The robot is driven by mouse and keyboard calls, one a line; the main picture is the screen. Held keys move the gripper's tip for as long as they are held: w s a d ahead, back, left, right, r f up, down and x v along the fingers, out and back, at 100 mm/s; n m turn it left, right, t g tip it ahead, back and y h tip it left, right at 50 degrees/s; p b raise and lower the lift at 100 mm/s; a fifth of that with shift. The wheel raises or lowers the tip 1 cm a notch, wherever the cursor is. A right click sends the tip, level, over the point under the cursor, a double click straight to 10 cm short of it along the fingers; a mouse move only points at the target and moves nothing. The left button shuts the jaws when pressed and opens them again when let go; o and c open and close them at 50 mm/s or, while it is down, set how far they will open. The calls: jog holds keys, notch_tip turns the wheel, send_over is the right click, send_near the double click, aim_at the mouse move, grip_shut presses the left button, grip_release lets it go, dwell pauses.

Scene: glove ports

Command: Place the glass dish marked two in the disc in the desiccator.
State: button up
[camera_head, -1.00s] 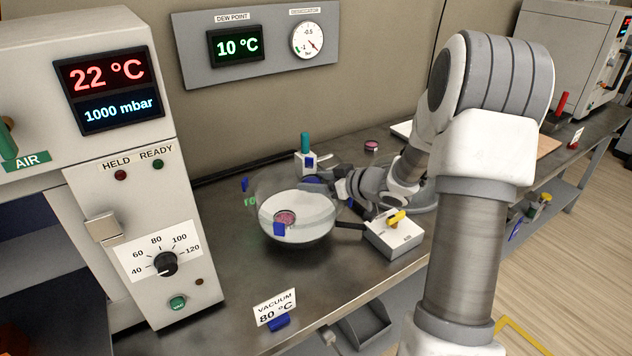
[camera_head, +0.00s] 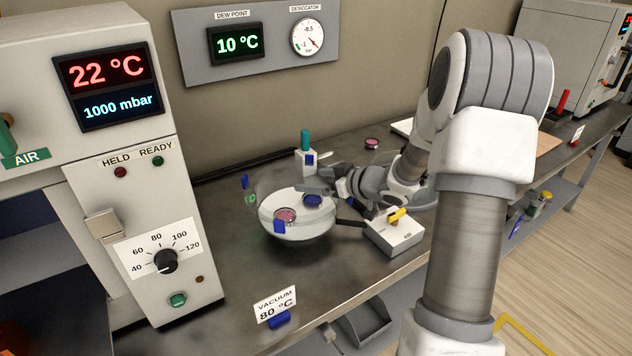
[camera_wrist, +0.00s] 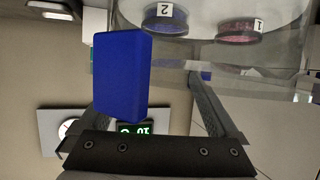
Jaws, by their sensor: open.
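The glass dish marked two (camera_head: 313,199), with blue contents, sits inside the desiccator, on the right of its pale disc (camera_head: 298,208). The wrist view also shows this dish (camera_wrist: 165,22), its label upside down. The dish marked one (camera_wrist: 240,30), with pink contents, sits beside it; it also shows in the head view (camera_head: 286,215). The desiccator (camera_head: 296,232) is a clear round bowl on the bench. My gripper (camera_head: 312,187) is open and empty, just above and behind dish two and apart from it. A blue block (camera_wrist: 120,75) partly hides one finger in the wrist view.
A white box with a yellow lever (camera_head: 397,215) is joined to the desiccator's right. A white block with a teal knob (camera_head: 305,142) stands behind. Another pink dish (camera_head: 371,143) lies farther back.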

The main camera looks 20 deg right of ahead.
jog(key=p+v, duration=0.2)
jog(key=v, duration=1)
jog(key=shift+r, duration=0.2)
